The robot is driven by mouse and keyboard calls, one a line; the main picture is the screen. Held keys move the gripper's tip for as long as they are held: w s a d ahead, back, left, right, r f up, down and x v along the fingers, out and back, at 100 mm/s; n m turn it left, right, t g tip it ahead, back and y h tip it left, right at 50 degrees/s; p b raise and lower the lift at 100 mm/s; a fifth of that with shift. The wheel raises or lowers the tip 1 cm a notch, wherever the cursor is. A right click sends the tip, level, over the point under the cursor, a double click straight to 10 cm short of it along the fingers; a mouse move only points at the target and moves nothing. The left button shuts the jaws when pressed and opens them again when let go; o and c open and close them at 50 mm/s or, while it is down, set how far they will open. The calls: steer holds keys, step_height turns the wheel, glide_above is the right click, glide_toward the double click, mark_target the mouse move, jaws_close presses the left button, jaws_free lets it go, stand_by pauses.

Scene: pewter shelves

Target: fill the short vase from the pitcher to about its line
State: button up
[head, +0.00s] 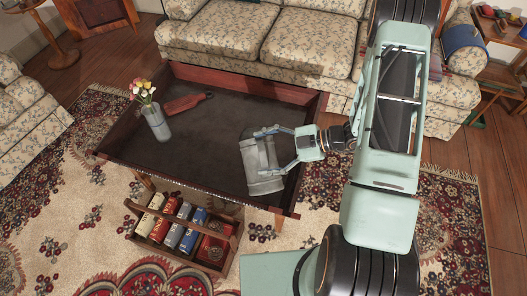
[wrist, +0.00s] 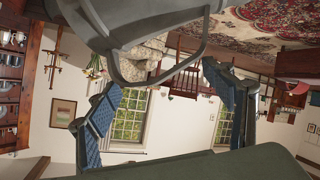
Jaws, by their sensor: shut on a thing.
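A grey metal pitcher (head: 258,180) is at the right end of the dark coffee table. My gripper (head: 270,150) is shut on it from the right, with one finger on its far side. I cannot tell whether the pitcher touches the table. In the wrist view its grey body and handle (wrist: 190,66) fill the top, close to the blue-padded fingers (wrist: 165,108). A clear glass vase (head: 157,122) with several flowers stands upright on the table's left part, apart from the pitcher. Its line, its water level and the pitcher's inside are not readable.
A reddish-brown bottle-shaped object (head: 188,103) lies behind the vase. The coffee table (head: 215,125) has raised wooden edges and clear room between vase and pitcher. A floral sofa (head: 270,35) stands behind.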

steer(key=shift+w+a+r+m+p, duration=0.2)
steer(key=shift+w+r+m+p, duration=0.6)
steer(key=shift+p, duration=1.1)
stand_by(6.1)
